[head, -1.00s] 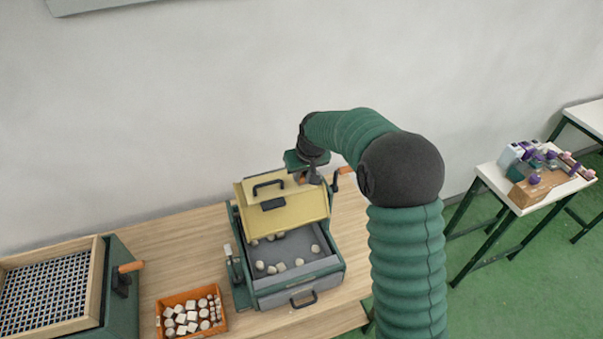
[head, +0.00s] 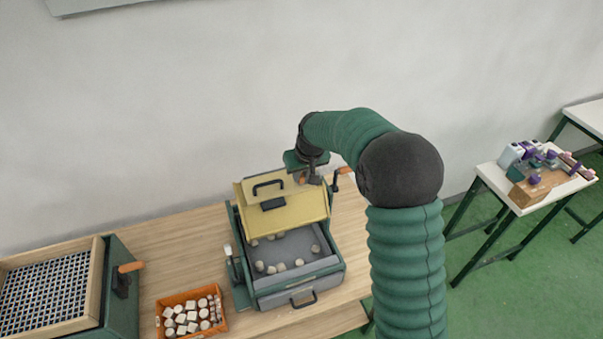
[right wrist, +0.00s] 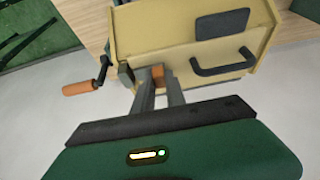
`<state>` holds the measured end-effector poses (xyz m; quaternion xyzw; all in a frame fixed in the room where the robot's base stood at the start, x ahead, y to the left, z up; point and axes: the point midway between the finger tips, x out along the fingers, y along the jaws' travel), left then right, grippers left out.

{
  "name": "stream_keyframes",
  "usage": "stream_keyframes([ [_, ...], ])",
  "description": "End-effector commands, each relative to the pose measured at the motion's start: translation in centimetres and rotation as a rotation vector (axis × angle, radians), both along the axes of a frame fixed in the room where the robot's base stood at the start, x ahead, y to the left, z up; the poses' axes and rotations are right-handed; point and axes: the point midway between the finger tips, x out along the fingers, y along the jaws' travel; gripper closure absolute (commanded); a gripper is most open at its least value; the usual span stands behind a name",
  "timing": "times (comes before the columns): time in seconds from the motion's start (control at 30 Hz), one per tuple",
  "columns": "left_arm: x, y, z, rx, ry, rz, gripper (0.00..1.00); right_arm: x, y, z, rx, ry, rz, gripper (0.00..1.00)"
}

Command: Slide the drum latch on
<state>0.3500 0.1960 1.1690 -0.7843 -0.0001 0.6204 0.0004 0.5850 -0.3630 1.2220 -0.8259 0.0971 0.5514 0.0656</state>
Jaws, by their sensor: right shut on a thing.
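The yellow drum (head: 290,207) stands tilted at the back of a green and grey machine on the wooden table. It has a black handle and a dark plate on its face, and shows large in the right wrist view (right wrist: 150,30). My right gripper (head: 313,179) is at the drum's upper right edge. In the right wrist view its fingers (right wrist: 157,88) are shut on a small orange-brown piece at the drum's edge, apparently the latch (right wrist: 157,73). The fingers hide part of it, so its exact position is unclear. My left gripper is not in view.
An orange-handled crank (head: 342,173) sticks out close beside my right gripper. A grey tray (head: 300,248) with several pale pieces lies below the drum. An orange bin (head: 165,300) of pale pieces and a mesh-topped box (head: 125,300) stand left. The wall is behind.

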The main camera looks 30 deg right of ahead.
Motion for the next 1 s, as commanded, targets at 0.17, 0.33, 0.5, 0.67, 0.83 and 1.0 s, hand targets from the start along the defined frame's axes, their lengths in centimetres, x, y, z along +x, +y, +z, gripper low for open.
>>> stream_keyframes([
  [0.17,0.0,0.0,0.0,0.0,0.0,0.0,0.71,0.0,0.0,-0.2,0.002,0.003,0.0,1.0],
  [0.33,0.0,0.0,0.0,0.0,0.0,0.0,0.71,-0.1,-0.2,-0.2,0.001,0.003,-0.001,1.0],
  [0.5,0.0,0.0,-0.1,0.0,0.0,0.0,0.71,-0.6,-2.3,-0.1,0.001,0.002,-0.004,1.0],
  [0.67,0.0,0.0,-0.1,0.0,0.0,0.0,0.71,-0.7,-3.0,-0.1,-0.001,0.001,0.0,1.0],
  [0.83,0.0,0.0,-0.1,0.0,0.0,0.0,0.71,-0.8,-3.1,-0.1,-0.002,0.0,-0.001,0.83],
  [1.0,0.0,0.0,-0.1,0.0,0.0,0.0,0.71,-0.8,-3.1,0.0,-0.001,0.0,-0.002,0.62],
])
